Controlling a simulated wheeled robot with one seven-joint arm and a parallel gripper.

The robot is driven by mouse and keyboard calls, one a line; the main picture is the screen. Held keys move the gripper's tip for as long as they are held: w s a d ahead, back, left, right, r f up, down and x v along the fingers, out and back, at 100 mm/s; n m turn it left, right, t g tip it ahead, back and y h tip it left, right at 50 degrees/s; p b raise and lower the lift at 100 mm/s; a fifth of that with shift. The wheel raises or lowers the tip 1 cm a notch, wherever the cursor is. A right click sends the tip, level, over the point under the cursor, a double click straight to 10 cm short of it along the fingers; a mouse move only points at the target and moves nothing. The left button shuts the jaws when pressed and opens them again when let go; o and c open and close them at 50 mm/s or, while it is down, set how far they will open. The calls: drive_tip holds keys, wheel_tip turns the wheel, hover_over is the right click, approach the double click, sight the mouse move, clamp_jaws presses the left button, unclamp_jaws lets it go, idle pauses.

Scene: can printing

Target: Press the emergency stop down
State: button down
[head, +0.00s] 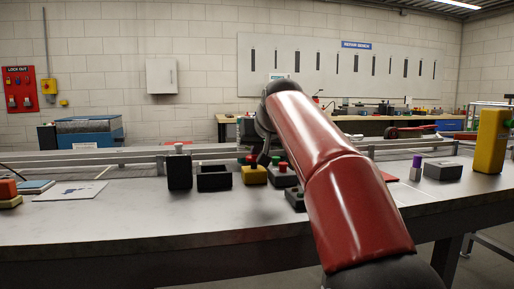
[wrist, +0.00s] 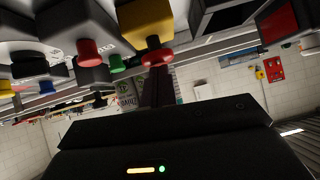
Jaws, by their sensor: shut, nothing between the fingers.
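The emergency stop is a yellow box (head: 254,176) with a red mushroom button on top, on the grey table left of my arm. In the wrist view, which looks upside down, the yellow box (wrist: 144,18) and its red button (wrist: 157,59) are at the top centre. My gripper (head: 262,158) is just above the box in the head view, partly hiding the button. In the wrist view, its dark shut fingers (wrist: 157,84) are empty and reach to the red button. I cannot tell whether they touch or press it.
A grey box with red and green buttons (head: 283,177) stands close on the right. A black open bin (head: 214,181) and a black block (head: 180,172) stand on the left. A metal rail (head: 130,157) runs behind. The front of the table (head: 150,220) is clear.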

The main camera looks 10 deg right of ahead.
drive_tip(key=w+r+p+v, duration=0.1)
drive_tip(key=r+p+v, duration=0.1)
drive_tip(key=v, duration=1)
drive_tip(key=shift+r+p, duration=0.4)
drive_tip(key=shift+p, duration=0.45)
drive_tip(key=shift+d, duration=0.1)
